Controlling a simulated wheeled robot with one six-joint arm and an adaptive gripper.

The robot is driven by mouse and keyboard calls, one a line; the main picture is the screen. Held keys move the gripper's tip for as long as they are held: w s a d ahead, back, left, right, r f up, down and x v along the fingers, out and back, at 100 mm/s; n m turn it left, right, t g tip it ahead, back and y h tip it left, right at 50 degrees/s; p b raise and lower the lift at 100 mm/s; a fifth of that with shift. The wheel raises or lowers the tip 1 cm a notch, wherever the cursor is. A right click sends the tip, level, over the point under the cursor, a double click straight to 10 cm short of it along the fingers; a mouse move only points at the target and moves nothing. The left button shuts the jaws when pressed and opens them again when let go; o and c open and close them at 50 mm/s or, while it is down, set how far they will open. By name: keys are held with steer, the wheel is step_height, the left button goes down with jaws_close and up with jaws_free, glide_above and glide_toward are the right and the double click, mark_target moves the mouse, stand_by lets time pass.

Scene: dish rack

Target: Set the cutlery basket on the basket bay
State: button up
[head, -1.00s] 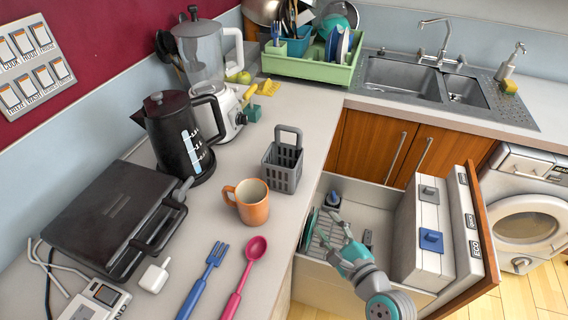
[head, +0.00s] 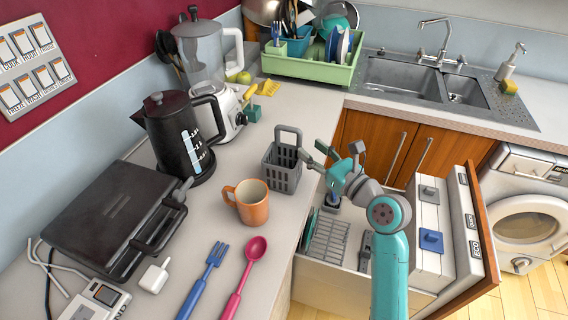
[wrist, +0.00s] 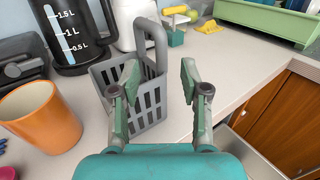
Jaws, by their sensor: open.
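The grey cutlery basket (head: 281,172) with its tall loop handle stands upright on the counter near its front edge. It also shows in the wrist view (wrist: 151,104), partly behind my left finger. My gripper (head: 308,159) is open and empty, just right of the basket with its fingers pointing at it. In the wrist view my gripper (wrist: 158,84) has its fingers apart, the left one overlapping the basket and the right one clear of it. I cannot tell if they touch. The open drawer (head: 322,272) below holds a wire rack (head: 328,240); I cannot tell which part is the basket bay.
An orange mug (head: 252,204) stands close to the basket, with a black kettle (head: 180,135) and a blender (head: 206,70) behind. A blue fork (head: 204,279) and pink spoon (head: 246,276) lie in front. A green dish rack (head: 312,66) stands at the back.

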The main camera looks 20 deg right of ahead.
mark_target(301, 141)
steer(key=shift+x, duration=3)
steer(key=shift+d+f, duration=0.1)
steer(key=shift+f, duration=0.05)
jaws_close()
